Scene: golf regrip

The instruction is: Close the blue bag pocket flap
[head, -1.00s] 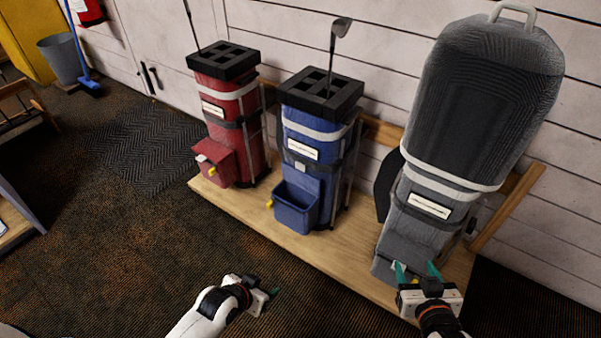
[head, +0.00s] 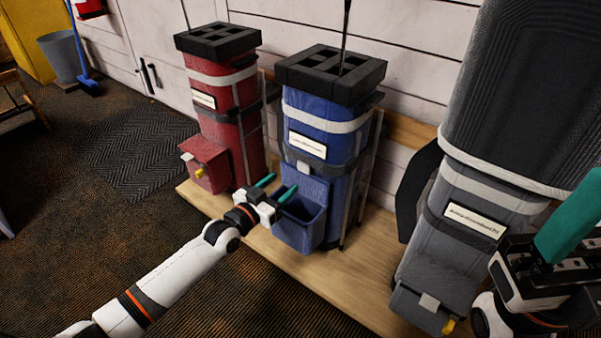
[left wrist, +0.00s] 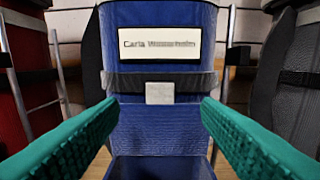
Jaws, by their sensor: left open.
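The blue bag (head: 322,115) stands upright on a wooden platform, with a name label and a dark strap. Its pocket (head: 298,225) is open at the top. The flap (head: 312,184) appears raised against the bag, with a pale square patch at its upper end; the flap also shows in the left wrist view (left wrist: 160,128). My left gripper (head: 279,188) is open and empty at the pocket's upper left, its teal fingers either side of the flap in the left wrist view. My right gripper (head: 560,250) is partly cut off at the right edge.
The red bag (head: 221,125) stands left of the blue one, its pocket covered. The grey bag (head: 465,215) leans at right, its pocket also covered, near my right arm. The wooden platform (head: 350,290) has bare room in front of the blue bag.

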